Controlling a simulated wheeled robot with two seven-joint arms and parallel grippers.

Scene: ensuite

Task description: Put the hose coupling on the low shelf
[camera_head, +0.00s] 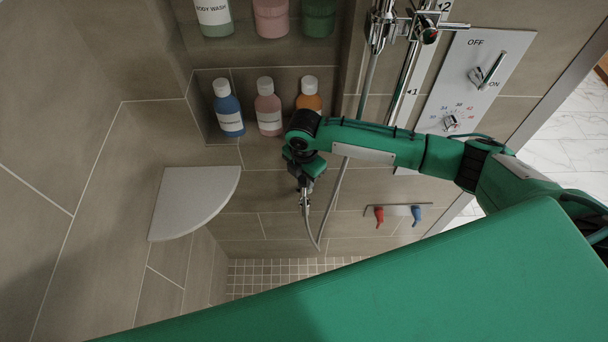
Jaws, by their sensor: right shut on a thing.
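The hose coupling (305,198) is a small metal piece at the end of the grey shower hose (331,208). My right gripper (304,184) points down and is shut on the coupling, in front of the tiled wall. The low shelf (196,190) is a pale quarter-round corner shelf to the left of the gripper, with a bare top. A clear gap lies between the coupling and the shelf. The gripper's fingers are small and partly hidden by my wrist. My left gripper is not in view.
A wall niche holds a blue bottle (228,108), a pink bottle (268,107) and an orange bottle (309,97), close above my right wrist. A control panel (474,80) and a rail with red and blue levers (397,211) are at right. The hose loops below the gripper.

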